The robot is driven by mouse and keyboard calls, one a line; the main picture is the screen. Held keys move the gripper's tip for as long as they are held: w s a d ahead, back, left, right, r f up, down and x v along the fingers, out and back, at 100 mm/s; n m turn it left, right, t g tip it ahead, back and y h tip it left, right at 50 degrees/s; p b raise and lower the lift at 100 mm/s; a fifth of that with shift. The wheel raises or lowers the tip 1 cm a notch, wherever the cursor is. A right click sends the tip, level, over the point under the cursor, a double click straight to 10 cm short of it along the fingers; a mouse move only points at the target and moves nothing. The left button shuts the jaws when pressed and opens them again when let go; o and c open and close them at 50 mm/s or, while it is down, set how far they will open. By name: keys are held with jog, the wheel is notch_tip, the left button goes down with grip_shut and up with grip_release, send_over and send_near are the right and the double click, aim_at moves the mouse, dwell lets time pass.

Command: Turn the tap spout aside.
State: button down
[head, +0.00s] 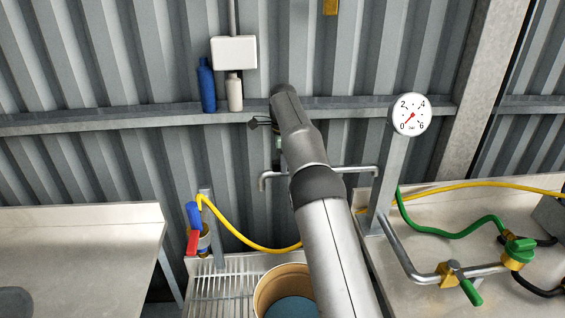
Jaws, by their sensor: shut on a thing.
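The tap spout (345,168) is a grey metal pipe that runs level across the middle of the head view, in front of the ribbed wall. Its left end bends downward, and its right end bends down near the upright post. My arm crosses in front of it and hides its middle. My gripper (278,158) hangs just left of the arm, mostly hidden, with small dark and green parts showing. It reaches down to the left part of the spout and is shut on it. The fingertips themselves are not clearly seen.
A tan bucket (265,286) with blue inside stands on a slatted rack (222,284) below. A yellow hose (240,238) loops beneath the spout. A gauge (411,115), green-handled valves (471,291) and pipes are at right. Bottles (207,87) stand on the wall rail.

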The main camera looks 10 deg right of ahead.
jog(key=shift+w+r, duration=0.15)
jog(key=shift+r, duration=0.1)
jog(key=c, duration=1.3)
grip_release()
jog(key=shift+w, duration=0.1)
jog(key=shift+o, duration=0.7)
jog(key=shift+w+f, duration=0.1)
jog(key=shift+f, duration=0.05)
jog(key=shift+r, duration=1.6)
jog(key=s+r+b, duration=0.8)
jog(key=s+r, duration=0.2)
jog(key=s, duration=0.4)
jog(key=shift+s+d, duration=0.15)
jog(key=shift+d, duration=0.15)
